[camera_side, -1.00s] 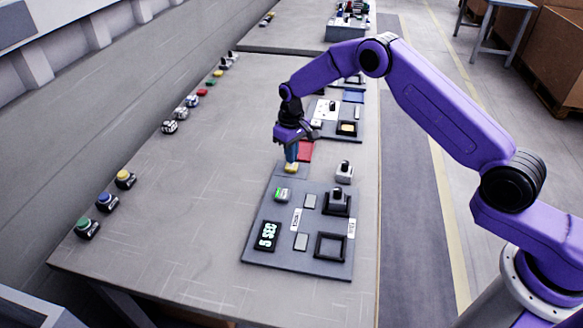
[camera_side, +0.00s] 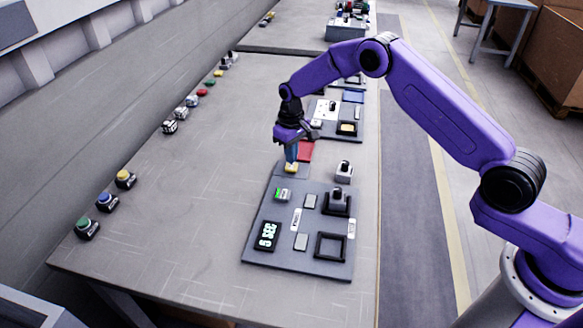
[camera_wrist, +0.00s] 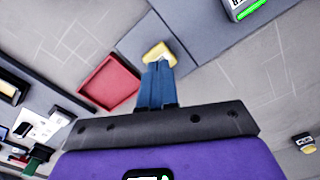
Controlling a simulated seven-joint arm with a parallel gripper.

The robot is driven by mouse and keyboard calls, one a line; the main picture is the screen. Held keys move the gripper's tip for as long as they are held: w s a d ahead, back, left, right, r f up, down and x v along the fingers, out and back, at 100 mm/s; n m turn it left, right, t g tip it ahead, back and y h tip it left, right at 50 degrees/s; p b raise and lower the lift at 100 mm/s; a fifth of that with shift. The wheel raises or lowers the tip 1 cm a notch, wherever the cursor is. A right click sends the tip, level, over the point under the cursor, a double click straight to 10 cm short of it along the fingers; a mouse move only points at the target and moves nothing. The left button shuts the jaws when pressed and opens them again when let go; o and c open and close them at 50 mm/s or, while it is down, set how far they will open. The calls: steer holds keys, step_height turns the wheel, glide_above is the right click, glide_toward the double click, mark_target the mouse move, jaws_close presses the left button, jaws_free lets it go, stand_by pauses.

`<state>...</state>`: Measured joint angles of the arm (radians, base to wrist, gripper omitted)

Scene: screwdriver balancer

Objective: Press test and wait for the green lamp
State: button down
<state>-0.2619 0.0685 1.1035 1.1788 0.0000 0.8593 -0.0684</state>
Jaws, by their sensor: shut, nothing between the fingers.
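My gripper (camera_side: 291,160) is shut and empty, pointing down at a yellow button (camera_side: 291,168) at the far left corner of the grey panel. In the wrist view the blue fingertips (camera_wrist: 158,68) overlap the near edge of the yellow button (camera_wrist: 159,50); I cannot tell whether it is pressed down. A small box with a green lit strip (camera_side: 282,195) stands just nearer on the panel, and the green strip also shows in the wrist view (camera_wrist: 250,11). The display (camera_side: 267,236) reads "5 SEC". No separate lamp can be told apart.
The grey panel (camera_side: 300,266) carries one dark block in a square frame (camera_side: 337,203), an empty square frame (camera_side: 330,247) and pale pads. A grey block (camera_side: 343,172) stands at its far right. A red tray (camera_side: 305,151) lies behind the button. Several coloured buttons line the table's left side.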

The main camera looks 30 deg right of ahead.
steer(key=shift+f, duration=1)
stand_by(0.8)
steer(key=shift+r, duration=3.55)
step_height(320, 180, up, 6)
